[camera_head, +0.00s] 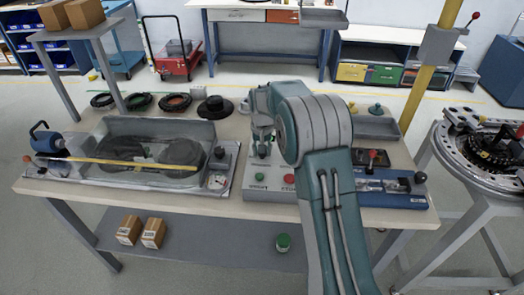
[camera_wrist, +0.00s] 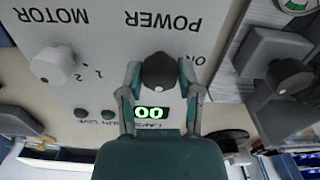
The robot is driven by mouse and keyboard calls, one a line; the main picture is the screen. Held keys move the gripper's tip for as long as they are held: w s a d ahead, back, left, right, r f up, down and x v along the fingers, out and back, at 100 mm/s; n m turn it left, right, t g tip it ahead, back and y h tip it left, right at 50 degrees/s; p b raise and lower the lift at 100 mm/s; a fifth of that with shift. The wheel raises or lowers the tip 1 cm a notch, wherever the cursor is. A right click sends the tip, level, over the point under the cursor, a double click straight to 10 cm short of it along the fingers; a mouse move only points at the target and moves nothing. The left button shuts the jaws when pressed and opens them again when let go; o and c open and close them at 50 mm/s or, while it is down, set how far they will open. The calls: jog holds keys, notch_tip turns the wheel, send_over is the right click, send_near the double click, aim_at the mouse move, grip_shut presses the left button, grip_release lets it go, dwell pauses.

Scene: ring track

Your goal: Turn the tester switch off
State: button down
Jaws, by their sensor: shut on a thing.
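The tester box (camera_head: 268,195) stands on the workbench in the head view, with a green and a red button on its front. In the wrist view its pale panel is upside down. The black knob (camera_wrist: 159,70) of the power switch sits beside the word POWER, with an ON mark to its right. My gripper (camera_wrist: 161,78) is shut on this knob, one finger on each side. A small display below the knob glows green. In the head view my gripper (camera_head: 262,135) is over the box, and my arm hides part of it; the knob cannot be made out there.
A pale motor knob (camera_wrist: 54,65) is left of the power knob in the wrist view. A clear-covered tray (camera_head: 130,150) lies left of the box. A blue fixture (camera_head: 392,190) is on the right, and coiled belts (camera_head: 175,102) lie behind.

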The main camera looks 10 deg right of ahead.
jog(key=shift+f, duration=0.1)
jog(key=shift+c, duration=1.5)
grip_release()
notch_tip(320, 180, up, 12)
jog(key=shift+a, duration=0.1)
